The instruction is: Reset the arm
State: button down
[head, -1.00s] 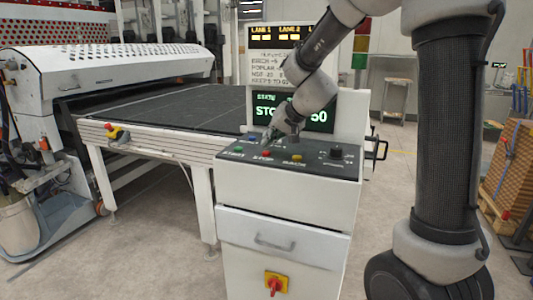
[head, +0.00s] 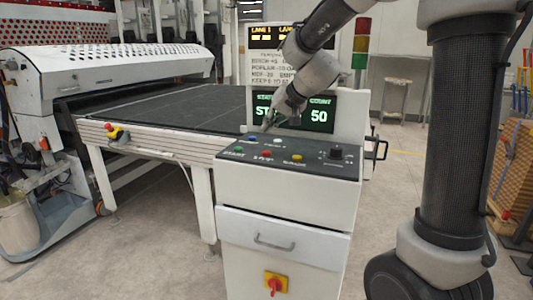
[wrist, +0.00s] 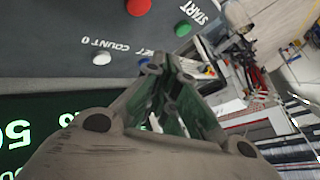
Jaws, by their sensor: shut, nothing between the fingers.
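My gripper (head: 266,127) is shut and empty. It hangs above the back edge of the control panel (head: 312,168), apart from it, in front of the lower left of the state screen. My arm comes down to it from the upper right. In the wrist view the shut fingers of my gripper (wrist: 165,68) stand in the middle, with a blue button (wrist: 183,28), a white button (wrist: 101,58) and a red button (wrist: 138,6) on the panel beyond them. The screen (head: 318,115) reads 50 under COUNT; my gripper hides part of the state word.
The panel cabinet has a drawer with a handle (head: 275,243) and a red and yellow switch (head: 275,284). A dark conveyor table (head: 165,108) lies to the left, beside the white coater (head: 110,75). A stack light (head: 361,45) stands behind.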

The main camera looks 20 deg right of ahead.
dwell(0.3)
jog(key=s+f+g, duration=0.1)
jog(key=s, duration=0.1)
jog(key=s+f+g, duration=0.1)
jog(key=s+f, duration=0.1)
jog(key=s+d+f, duration=0.1)
jog(key=s, duration=0.1)
jog(key=shift+f+n+g, duration=0.15)
jog(key=shift+n+g, duration=0.25)
jog(key=shift+n+g+h, duration=0.3)
jog(key=shift+g+h, duration=0.1)
jog(key=shift+g, duration=0.1)
jog(key=s, duration=0.1)
jog(key=s+d, duration=0.1)
jog(key=s, duration=0.2)
jog(key=shift+s+d+f, duration=0.3)
jog(key=s+d+r+h, duration=0.1)
jog(key=s+d, duration=0.4)
jog(key=s, duration=0.7)
jog(key=s+d+r+n+h, duration=0.1)
jog(key=s+d, duration=0.5)
jog(key=s, duration=0.6)
jog(key=shift+d+r+n+h, duration=0.25)
jog(key=shift+r+h, duration=0.3)
jog(key=shift+h, duration=0.35)
